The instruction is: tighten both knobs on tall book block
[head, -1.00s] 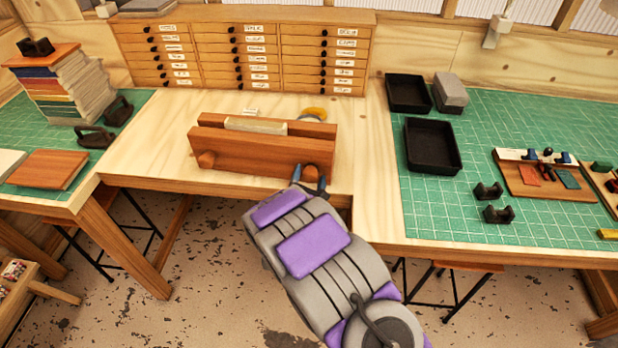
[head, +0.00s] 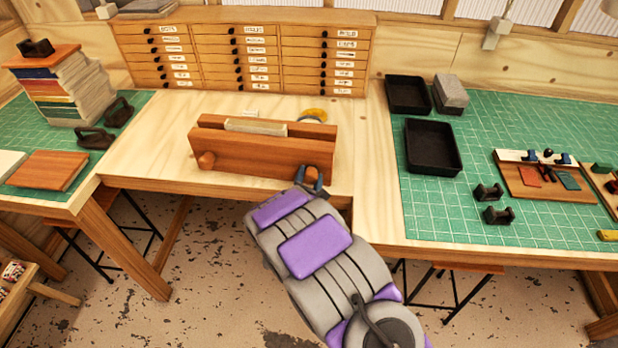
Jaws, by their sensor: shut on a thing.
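A wooden press (head: 255,155) stands on the middle bench, with a pale book block (head: 256,126) clamped upright between its two boards. Its left knob (head: 206,160) is round, wooden and in plain view on the front board. The right knob is hidden behind my gripper (head: 310,176), at the right end of the front board. My gripper is shut there, at the place of the right knob; its fingers cover what they hold. My grey and purple arm reaches up to it from below.
A drawer cabinet (head: 245,55) stands behind the press. A yellow tape roll (head: 313,114) lies just behind its right end. Black trays (head: 433,146) sit on the right mat. A stack of books (head: 65,90) stands at the left. The bench left of the press is clear.

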